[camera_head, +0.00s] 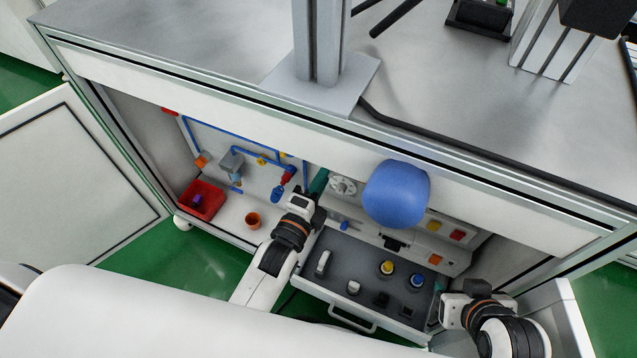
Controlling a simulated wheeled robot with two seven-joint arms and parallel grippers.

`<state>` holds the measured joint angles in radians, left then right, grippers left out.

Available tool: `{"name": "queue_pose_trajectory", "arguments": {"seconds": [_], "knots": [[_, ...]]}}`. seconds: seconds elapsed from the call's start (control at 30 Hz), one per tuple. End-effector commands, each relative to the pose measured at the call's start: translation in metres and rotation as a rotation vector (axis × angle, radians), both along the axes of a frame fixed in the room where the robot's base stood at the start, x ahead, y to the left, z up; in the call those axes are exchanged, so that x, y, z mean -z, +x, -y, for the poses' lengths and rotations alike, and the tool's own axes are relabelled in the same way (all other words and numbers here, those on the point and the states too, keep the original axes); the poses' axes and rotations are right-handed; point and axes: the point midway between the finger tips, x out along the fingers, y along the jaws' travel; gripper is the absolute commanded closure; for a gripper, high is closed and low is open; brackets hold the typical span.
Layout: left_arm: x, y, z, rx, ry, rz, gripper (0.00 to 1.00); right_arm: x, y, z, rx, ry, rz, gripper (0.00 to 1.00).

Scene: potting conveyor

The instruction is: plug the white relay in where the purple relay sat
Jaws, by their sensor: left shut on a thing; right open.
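My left gripper (319,183) is at the cabinet's open front, by the middle of the back panel. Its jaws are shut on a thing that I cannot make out. My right gripper (439,286) is open beside the right side of the grey drawer (340,244). A white upright block (322,262) stands at the drawer's left; I cannot tell whether it is the white relay. A small purple block, seemingly the purple relay (197,200), lies in the red bin (206,211). A dark, seemingly empty socket (395,244) shows on the panel behind the drawer.
A large blue ball (397,194) hides part of the back panel. A yellow-topped piece (387,268), a blue-topped piece (417,280), a white piece (353,287) and dark blocks stand in the drawer. An orange pot (253,220) stands left of my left arm.

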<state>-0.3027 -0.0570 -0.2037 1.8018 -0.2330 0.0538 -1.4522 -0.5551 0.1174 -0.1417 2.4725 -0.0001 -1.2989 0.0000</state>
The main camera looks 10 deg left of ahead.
Motion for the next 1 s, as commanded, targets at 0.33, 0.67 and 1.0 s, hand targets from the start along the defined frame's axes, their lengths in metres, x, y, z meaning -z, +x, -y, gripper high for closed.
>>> {"name": "queue_pose_trajectory", "arguments": {"seconds": [0.33, 0.67, 1.0], "knots": [[-0.001, 0.009, 0.002, 0.0, 0.0, 0.001, 1.0, 0.0, 0.002, -0.001, -0.002, 0.003, 0.014, 0.55], [0.0, 0.017, 0.003, 0.0, -0.001, 0.0, 1.0, -0.001, 0.005, -0.001, -0.002, 0.005, 0.027, 0.55], [0.0, 0.017, 0.003, 0.0, 0.0, 0.0, 0.55, -0.002, 0.005, -0.001, -0.002, 0.005, 0.028, 0.55]]}}
